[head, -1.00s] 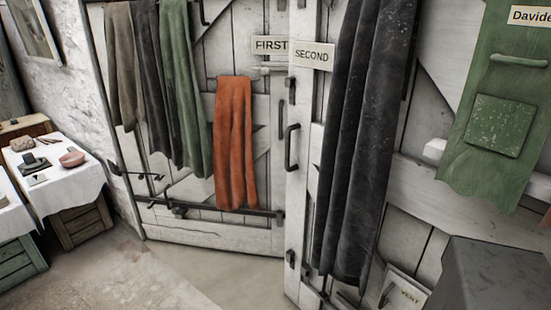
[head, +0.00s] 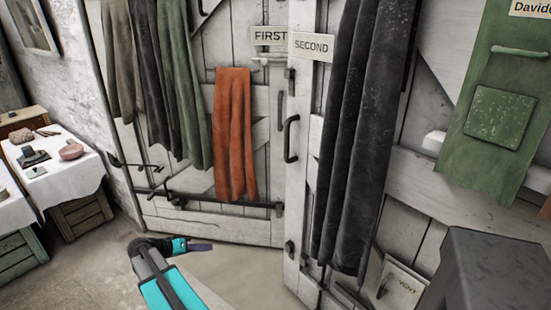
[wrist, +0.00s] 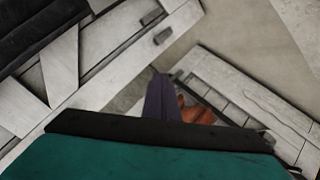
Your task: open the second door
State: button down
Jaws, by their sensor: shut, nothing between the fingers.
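The second door (head: 303,185) is a white plank door in the right half of the head view, with a "SECOND" sign (head: 311,45) near its left edge. A dark bar handle (head: 291,139) stands upright below the sign. Dark cloths (head: 355,150) hang on this door. My gripper (head: 203,247) is low in the head view, left of the handle and well apart from it, with its fingers shut and empty. In the wrist view the purple fingers (wrist: 162,97) point up in the picture, with the white door boards (wrist: 105,60) to their left.
The first door (head: 200,226), with its "FIRST" sign (head: 270,36), stands left with hanging cloths and an orange cloth (head: 235,135). A low "VENT" panel (head: 403,286), a dark box (head: 495,275) and a green hanging (head: 490,120) are right. White-covered tables (head: 65,180) stand left.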

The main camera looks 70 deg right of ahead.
jog(key=s+d+r+m+g+h, duration=0.1)
jog(key=s+d+r+m+g, duration=0.1)
jog(key=d+r, duration=0.4)
jog(key=s+d+r+m+g+h, duration=0.1)
jog(key=d+r+m, duration=0.4)
jog(key=r, duration=0.9)
jog(key=s+d+r+m+g+h, duration=0.1)
jog(key=s+d+r+m+g, duration=0.2)
jog(key=d+r, duration=0.5)
notch_tip(320, 180, up, 3)
jog(key=shift+s+d+f+m+h, duration=0.15)
jog(key=shift+s+m+h, duration=0.15)
jog(key=shift+s+m, duration=0.65)
jog(key=shift+s+n, duration=0.25)
jog(key=p+x, duration=0.4)
jog(key=x, duration=1)
jog(key=shift+d, duration=0.1)
